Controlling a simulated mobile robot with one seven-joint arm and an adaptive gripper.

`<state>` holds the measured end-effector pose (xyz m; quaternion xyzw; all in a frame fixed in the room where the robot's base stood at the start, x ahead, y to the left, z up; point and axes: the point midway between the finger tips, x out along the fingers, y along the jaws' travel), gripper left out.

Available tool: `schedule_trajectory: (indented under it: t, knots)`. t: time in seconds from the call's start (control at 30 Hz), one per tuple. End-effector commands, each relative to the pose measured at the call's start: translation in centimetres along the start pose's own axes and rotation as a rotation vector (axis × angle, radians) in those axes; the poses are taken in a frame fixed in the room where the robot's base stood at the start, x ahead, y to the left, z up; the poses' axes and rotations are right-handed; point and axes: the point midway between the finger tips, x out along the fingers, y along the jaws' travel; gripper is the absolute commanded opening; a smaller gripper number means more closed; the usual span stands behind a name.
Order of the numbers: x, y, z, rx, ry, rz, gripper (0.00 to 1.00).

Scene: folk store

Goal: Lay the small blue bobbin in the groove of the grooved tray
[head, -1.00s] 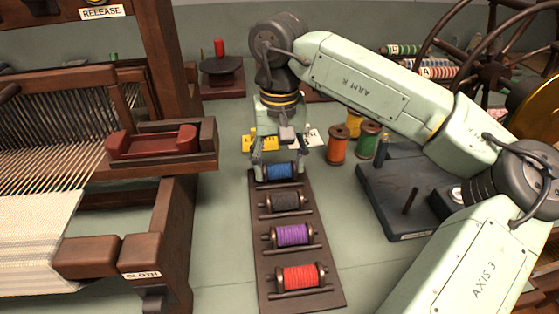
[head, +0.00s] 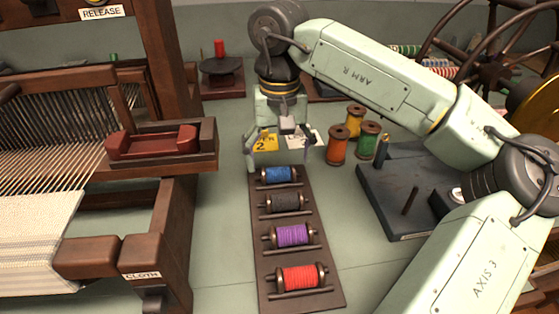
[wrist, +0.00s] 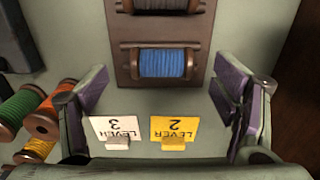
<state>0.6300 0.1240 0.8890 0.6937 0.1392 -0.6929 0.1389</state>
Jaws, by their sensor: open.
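The small blue bobbin (head: 279,175) lies crosswise at the far end of the long dark brown tray (head: 265,192), in line with the other bobbins. In the wrist view the blue bobbin (wrist: 162,64) sits along a thin crossbar, seemingly in the tray's end groove; its underside is hidden. My gripper (head: 279,158) is open and empty, just above and beyond the blue bobbin. In the wrist view its two purple-padded fingers stand wide apart, one each side, with the bobbin between and ahead of them, touching neither.
The tray also holds black (head: 286,202), purple (head: 292,236) and red (head: 300,277) bobbins. Orange (head: 337,147), green (head: 368,140) and yellow (head: 354,121) spools stand to the right. Yellow (wrist: 174,130) and white (wrist: 117,130) lever cards lie beyond the tray. A wooden loom (head: 160,200) borders the left.

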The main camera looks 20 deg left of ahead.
Motion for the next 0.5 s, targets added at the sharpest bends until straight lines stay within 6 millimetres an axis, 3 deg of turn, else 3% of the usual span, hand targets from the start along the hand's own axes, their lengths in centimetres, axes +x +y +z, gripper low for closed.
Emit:
schedule_trajectory:
  t: [0.3,0.5]
  knots:
    - [-6.8,-0.1,0.0,-0.001,0.001,0.000,0.81]
    - [-9.5,-0.1,0.0,-0.001,0.000,0.000,0.81]
